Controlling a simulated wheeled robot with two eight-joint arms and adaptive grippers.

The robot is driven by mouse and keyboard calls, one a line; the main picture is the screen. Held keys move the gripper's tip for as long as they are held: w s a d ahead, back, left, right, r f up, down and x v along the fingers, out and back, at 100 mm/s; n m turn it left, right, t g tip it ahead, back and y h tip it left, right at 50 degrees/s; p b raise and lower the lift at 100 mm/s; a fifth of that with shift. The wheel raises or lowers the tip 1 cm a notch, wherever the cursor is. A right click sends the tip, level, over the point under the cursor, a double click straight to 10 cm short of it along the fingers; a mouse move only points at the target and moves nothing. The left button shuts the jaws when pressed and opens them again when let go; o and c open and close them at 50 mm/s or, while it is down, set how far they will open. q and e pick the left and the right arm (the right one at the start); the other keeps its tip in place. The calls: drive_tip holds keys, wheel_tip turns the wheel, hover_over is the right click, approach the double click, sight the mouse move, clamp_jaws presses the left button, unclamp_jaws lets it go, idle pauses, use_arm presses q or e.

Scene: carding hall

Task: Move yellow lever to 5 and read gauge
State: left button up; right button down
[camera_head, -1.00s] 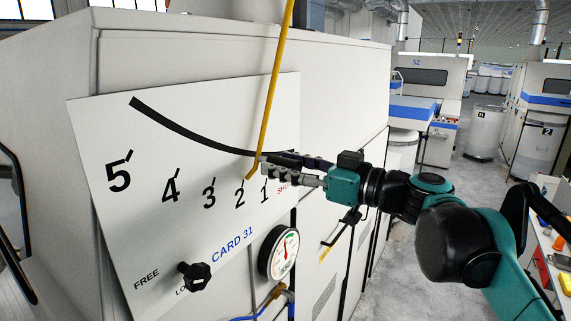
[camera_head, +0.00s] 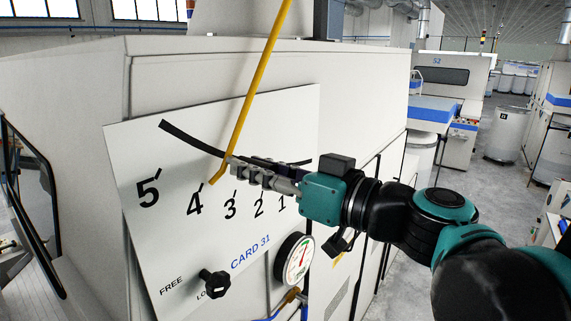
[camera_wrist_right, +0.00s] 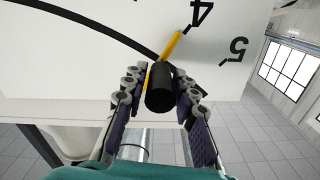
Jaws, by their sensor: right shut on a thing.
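The yellow lever (camera_head: 256,85) slants down across the white scale plate (camera_head: 143,205). Its lower tip is beside the tick of 4, slightly to its right. In the right wrist view the lever's yellow tip (camera_wrist_right: 172,45) points near the 4. My right gripper (camera_head: 236,168) is shut on the lever's black handle (camera_wrist_right: 159,91), with a finger on each side. The round gauge (camera_head: 294,259) is below the scale at right; its needle points up and slightly right, and its figures are too small to read. My left gripper is out of view.
A black knob (camera_head: 214,284) between FREE and a partly hidden label sticks out low on the plate. A curved black slot (camera_head: 190,136) runs above the numbers. An aisle with grey floor lies to the right, with other machines (camera_head: 446,88) beyond.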

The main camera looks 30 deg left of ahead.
drive_tip(key=s+r+m+p, duration=0.1)
drive_tip(key=s+r+p, duration=0.2)
drive_tip(key=s+r, duration=0.3)
drive_tip(key=shift+s+a+m, duration=0.3)
drive_tip(key=shift+s+a, duration=0.05)
drive_tip(key=shift+s, duration=0.25)
drive_tip(key=c, duration=1.3)
unclamp_jaws()
drive_tip(key=shift+o, duration=0.6)
drive_tip(key=shift+s, duration=0.45)
drive_tip(key=shift+w, duration=0.25)
drive_tip(key=shift+s, duration=0.1)
drive_tip(key=d, duration=1.2)
drive_tip(key=shift+s, duration=0.4)
